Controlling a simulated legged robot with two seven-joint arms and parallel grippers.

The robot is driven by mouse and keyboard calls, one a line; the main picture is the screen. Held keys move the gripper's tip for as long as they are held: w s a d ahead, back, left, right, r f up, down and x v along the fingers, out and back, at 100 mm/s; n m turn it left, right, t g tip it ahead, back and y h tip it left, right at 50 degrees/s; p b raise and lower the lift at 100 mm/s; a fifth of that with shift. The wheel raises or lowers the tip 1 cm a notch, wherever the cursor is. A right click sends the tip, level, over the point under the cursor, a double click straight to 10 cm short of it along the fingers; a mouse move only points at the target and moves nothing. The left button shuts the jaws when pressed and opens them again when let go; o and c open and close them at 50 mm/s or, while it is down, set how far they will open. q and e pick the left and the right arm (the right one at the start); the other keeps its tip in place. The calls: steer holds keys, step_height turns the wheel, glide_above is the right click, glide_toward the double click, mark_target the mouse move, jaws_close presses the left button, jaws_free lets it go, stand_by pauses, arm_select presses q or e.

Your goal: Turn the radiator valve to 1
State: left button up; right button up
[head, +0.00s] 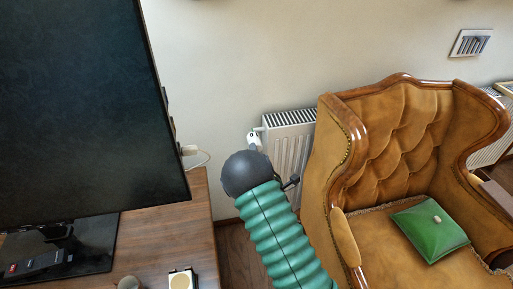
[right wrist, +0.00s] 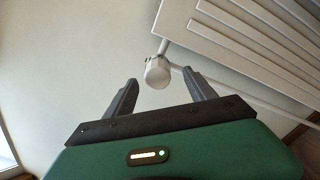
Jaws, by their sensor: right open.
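The radiator valve (head: 254,138) is a small white knob at the upper left corner of the white radiator (head: 289,141). In the right wrist view the valve (right wrist: 158,73) is a pale round knob on a pipe, beside the radiator (right wrist: 240,42). My right gripper (right wrist: 162,92) is open. Its two dark fingers are spread to either side of the valve in that picture, with the knob just beyond the tips; I see no contact. In the head view my green arm and dark wrist hide the gripper's fingers. The numbers on the valve cannot be read. My left gripper is not in view.
A brown tufted armchair (head: 393,135) with a green cushion (head: 430,229) stands right of my arm, in front of the radiator. A wooden desk (head: 180,235) with a large dark screen (head: 85,105) is on the left. A narrow strip of floor (head: 236,250) lies between them.

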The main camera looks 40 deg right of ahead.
steer(key=x, duration=0.5)
steer(key=shift+w+a+r+b, duration=0.1)
steer(key=shift+w+a+b, duration=0.05)
steer(key=shift+a+b, duration=0.2)
steer(key=shift+w+d, duration=0.3)
steer(key=shift+d, duration=0.15)
steer(key=shift+a, duration=0.1)
steer(key=c, duration=1.4)
